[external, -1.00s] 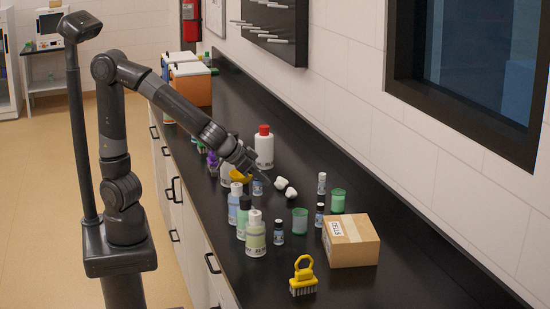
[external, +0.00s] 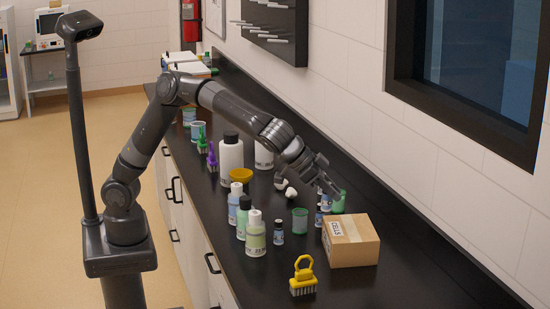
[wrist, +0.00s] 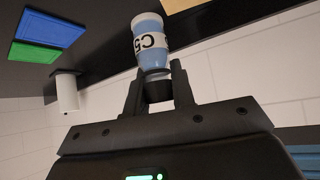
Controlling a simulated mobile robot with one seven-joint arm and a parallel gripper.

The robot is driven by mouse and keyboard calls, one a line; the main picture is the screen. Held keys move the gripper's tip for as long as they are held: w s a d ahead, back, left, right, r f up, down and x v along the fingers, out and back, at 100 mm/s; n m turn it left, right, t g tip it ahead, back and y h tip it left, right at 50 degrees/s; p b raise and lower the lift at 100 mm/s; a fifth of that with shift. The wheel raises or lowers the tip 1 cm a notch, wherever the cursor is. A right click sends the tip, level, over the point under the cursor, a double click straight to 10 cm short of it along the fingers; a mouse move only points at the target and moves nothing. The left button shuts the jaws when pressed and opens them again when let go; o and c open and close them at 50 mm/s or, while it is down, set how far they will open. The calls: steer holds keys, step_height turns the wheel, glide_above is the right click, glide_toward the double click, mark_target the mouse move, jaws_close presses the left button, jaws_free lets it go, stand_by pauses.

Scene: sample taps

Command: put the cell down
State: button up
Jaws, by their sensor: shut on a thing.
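My gripper (external: 328,186) is over the black bench, just left of and behind the cardboard box in the external view. In the wrist view my gripper (wrist: 157,85) is shut on the dark end of the cell (wrist: 150,42), a small pale-blue vial with a white label reading C5. In the external view the cell is hard to tell from the small vials crowded under the fingers. Whether it touches the bench is not clear.
A cardboard box (external: 351,242) stands at the right. A green-rimmed cup (external: 300,221), a small dark-capped vial (external: 278,233) and a yellow-handled brush (external: 303,276) stand nearby. Bottles (external: 255,234) line the bench's front. Bare bench lies right of the brush.

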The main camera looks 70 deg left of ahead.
steer(key=shift+w+d+r, duration=0.2)
steer(key=shift+w+d, duration=0.1)
steer(key=shift+w, duration=0.2)
glide_above(359, 230)
steer(key=shift+s+f, duration=0.1)
steer(key=shift+f, duration=5.3)
steer(key=shift+f, duration=0.15)
steer(key=o, duration=1)
